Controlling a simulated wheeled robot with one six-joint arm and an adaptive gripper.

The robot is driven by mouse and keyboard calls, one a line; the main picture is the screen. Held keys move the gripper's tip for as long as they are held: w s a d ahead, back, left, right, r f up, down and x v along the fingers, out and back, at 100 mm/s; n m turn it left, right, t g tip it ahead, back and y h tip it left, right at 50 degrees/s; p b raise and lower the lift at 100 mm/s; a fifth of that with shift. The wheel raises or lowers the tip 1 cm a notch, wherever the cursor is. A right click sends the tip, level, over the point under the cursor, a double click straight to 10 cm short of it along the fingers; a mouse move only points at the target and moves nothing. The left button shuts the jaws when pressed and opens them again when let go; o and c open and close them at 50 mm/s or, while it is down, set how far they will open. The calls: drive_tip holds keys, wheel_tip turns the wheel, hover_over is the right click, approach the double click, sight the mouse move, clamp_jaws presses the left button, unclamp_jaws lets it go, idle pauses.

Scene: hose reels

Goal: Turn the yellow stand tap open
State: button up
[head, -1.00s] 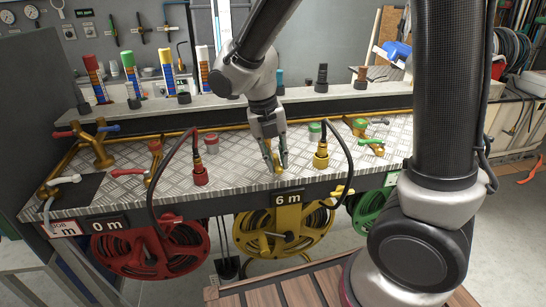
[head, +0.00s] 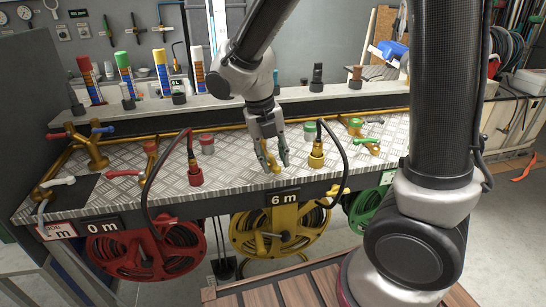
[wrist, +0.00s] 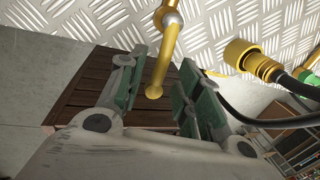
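The yellow stand tap is mostly hidden behind my gripper in the head view, with a bit of brass-yellow (head: 272,166) showing between the fingers. In the wrist view a yellow bent tube of the tap (wrist: 163,52) runs down between my fingers, with a grey round joint near its top. My gripper (head: 274,164) points down over the front of the metal bench, above the 6 m sign. In the wrist view my gripper (wrist: 155,92) is open, with the fingers on either side of the tube; I cannot tell whether either touches it. The lever is not clearly seen.
A yellow hose coupling (head: 316,155) with a black hose stands just right of my gripper. A red coupling (head: 195,172) is on the left. The yellow reel (head: 255,240) hangs below the bench edge. Red (head: 125,172) and green (head: 366,140) tap levers lie further aside.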

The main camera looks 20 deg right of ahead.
wheel_tip(320, 180, up, 12)
drive_tip(key=a, duration=0.2)
drive_tip(key=shift+a, duration=0.15)
drive_tip(key=shift+w+f, duration=0.1)
drive_tip(key=s+d+r+m+t+y, duration=0.1)
drive_tip(key=s+d+m, duration=0.6)
drive_tip(key=m, duration=1)
drive_tip(key=s+d+r+m+t+y, duration=0.1)
drive_tip(key=s+d+m+t, duration=0.2)
drive_tip(key=s+d+m, duration=0.4)
drive_tip(key=d+m, duration=0.6)
drive_tip(key=m, duration=0.5)
drive_tip(key=shift+s+d+r+t, duration=0.15)
drive_tip(key=shift+s+r+t, duration=0.05)
drive_tip(key=shift+r+t, duration=0.1)
